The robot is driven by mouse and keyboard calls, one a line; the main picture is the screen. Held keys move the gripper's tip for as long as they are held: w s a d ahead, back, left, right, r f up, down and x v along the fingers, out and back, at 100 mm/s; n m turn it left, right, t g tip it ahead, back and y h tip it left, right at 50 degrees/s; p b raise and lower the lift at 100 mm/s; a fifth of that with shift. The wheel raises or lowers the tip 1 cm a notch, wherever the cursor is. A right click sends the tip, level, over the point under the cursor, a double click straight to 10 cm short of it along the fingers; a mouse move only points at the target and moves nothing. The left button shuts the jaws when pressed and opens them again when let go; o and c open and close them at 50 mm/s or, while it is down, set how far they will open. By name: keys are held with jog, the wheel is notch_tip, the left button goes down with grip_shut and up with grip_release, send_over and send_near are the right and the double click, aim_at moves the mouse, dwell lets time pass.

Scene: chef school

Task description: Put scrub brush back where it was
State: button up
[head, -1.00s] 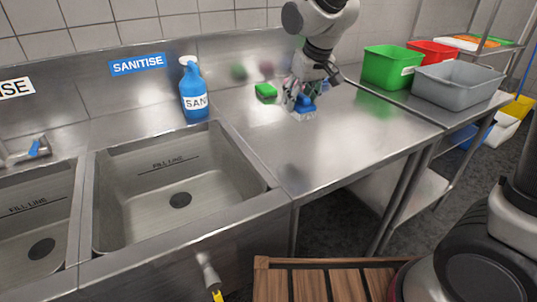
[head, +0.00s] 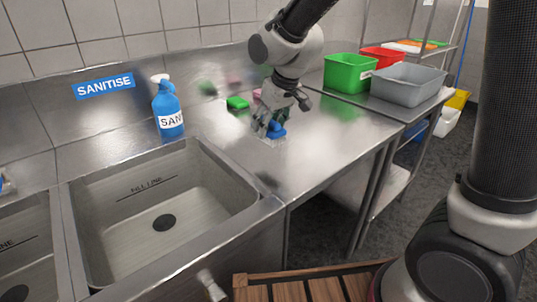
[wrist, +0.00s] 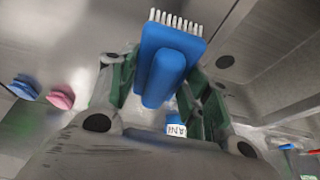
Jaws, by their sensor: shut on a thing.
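The scrub brush (head: 278,130) is blue with white bristles. My gripper (head: 268,127) is shut on it, over the steel counter (head: 330,132) right of the sink. In the head view the bristles point down; I cannot tell whether they touch the counter. In the wrist view the blue brush body (wrist: 165,62) sits between the two fingers, with its bristles toward the top of the picture. The fingers hide part of the brush in the head view.
A green sponge (head: 237,103) lies behind the brush, with a pink item (head: 256,95) beside my gripper. A blue sanitiser bottle (head: 167,108) stands behind the sink (head: 165,220). Green (head: 346,73) and grey (head: 408,84) tubs stand to the right. The counter's front is clear.

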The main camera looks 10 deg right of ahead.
notch_tip(320, 180, down, 8)
jog(key=shift+r, duration=0.2)
jog(key=shift+f, duration=0.2)
jog(key=o, duration=1)
